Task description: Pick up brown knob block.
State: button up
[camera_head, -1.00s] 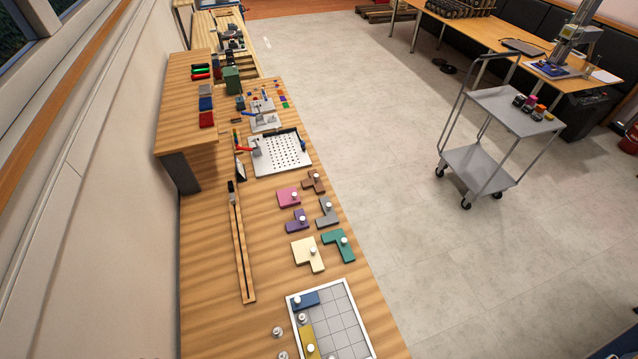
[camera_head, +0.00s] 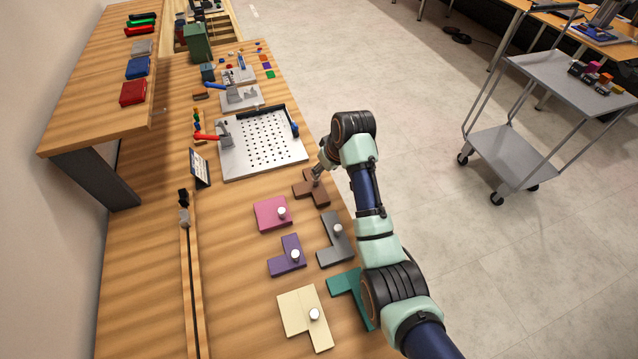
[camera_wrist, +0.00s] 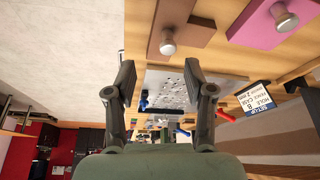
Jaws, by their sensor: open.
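The brown knob block (camera_head: 312,190) lies flat on the wooden bench, near its right edge. In the wrist view the brown block (camera_wrist: 185,22) is at the top, with its pale round knob (camera_wrist: 167,47) facing me. My gripper (camera_head: 318,172) is right by the brown block in the head view and hides its knob. In the wrist view my gripper (camera_wrist: 160,85) is open, its two fingers spread with nothing between them. The knob is above the space between the fingertips in that picture.
A pink block (camera_head: 270,213) lies next to the brown one, with a grey block (camera_head: 333,245) and a purple block (camera_head: 287,262) close by. My forearm covers part of a teal block (camera_head: 345,285).

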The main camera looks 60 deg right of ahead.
aim_at(308, 185)
jog(key=b+x, duration=0.1)
jog(key=x, duration=0.1)
jog(key=b+x, duration=0.1)
jog(key=x, duration=0.2)
jog(key=w+x, duration=0.1)
jog(key=x, duration=0.1)
jog(key=shift+a+f+b, duration=0.15)
jog(key=shift+a+b, duration=0.15)
jog(key=shift+b, duration=0.1)
grip_shut()
